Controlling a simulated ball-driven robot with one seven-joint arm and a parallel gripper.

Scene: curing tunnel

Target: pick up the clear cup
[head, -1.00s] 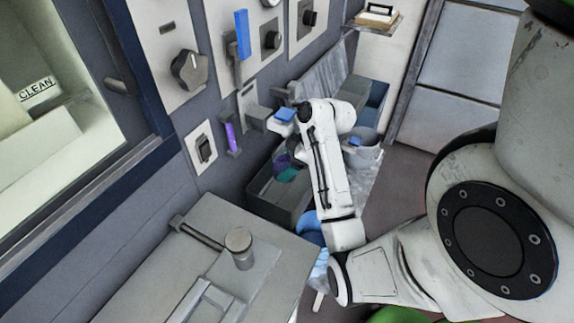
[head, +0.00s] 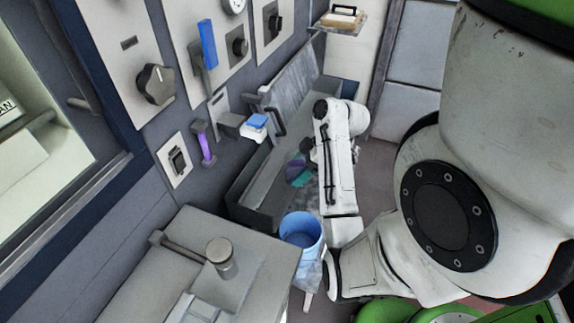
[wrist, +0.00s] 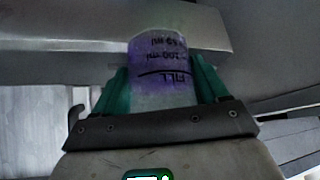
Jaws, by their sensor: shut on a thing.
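In the head view my gripper (head: 300,176) is a small teal and purple patch left of my white arm, over the long grey trough. The cup is hard to make out there, and I cannot tell whether its base touches anything.
The grey trough (head: 245,205) runs along the panelled wall. A blue bucket (head: 302,230) stands close to my arm, near a grey bench (head: 180,265) with a round metal knob. A blue-topped block (head: 257,122) and a purple-handled lever (head: 205,143) project from the wall.

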